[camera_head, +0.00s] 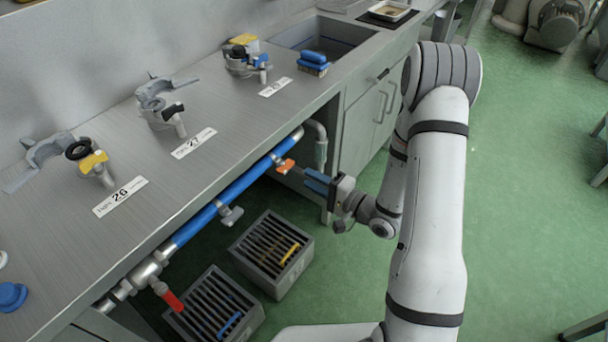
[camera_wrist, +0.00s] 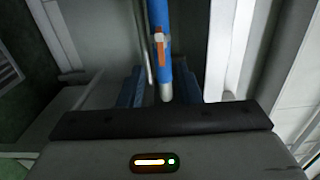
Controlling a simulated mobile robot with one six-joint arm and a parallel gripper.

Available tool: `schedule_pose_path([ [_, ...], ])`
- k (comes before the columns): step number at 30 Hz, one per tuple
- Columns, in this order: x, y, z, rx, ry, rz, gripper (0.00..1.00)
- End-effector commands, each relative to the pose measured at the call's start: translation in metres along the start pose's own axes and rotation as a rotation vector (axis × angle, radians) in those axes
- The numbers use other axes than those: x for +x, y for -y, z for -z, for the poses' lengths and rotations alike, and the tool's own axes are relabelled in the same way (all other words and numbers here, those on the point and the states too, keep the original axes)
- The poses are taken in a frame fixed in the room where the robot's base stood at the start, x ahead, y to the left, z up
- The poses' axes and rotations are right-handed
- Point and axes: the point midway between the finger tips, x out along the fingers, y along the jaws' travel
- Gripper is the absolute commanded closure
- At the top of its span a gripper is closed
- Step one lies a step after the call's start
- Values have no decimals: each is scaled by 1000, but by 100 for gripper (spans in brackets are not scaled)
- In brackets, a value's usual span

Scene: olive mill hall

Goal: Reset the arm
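My arm reaches down on the right side of the head view. My gripper (camera_head: 308,180) is held out level beside the counter's front edge, its blue fingers pointing left. The wrist view shows the fingers (camera_wrist: 165,84) spread apart, with nothing held between them. A blue pipe (camera_head: 236,188) runs under the counter edge, and its orange valve handle (camera_head: 285,166) is just left of the fingertips. In the wrist view the pipe (camera_wrist: 161,75) and the orange handle (camera_wrist: 160,48) lie ahead, between the fingers; I cannot tell the exact distance.
The steel counter (camera_head: 205,180) carries clamps, labels and a blue sponge (camera_head: 313,58). Two slatted grey crates (camera_head: 262,278) (camera_head: 185,325) stand on the floor below. A red valve handle (camera_head: 172,299) sticks out at lower left. Green floor (camera_head: 530,200) is open at right.

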Motion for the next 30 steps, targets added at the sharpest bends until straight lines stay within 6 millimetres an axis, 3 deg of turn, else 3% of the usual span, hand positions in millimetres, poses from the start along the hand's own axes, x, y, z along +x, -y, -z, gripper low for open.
schedule_pose_path([
  [20, -1, 6, 6, -58, -17, -41, 69],
  [26, 1, 36, 39, -360, -112, -292, 69],
  [30, -13, 68, 66, -581, -188, -532, 69],
])
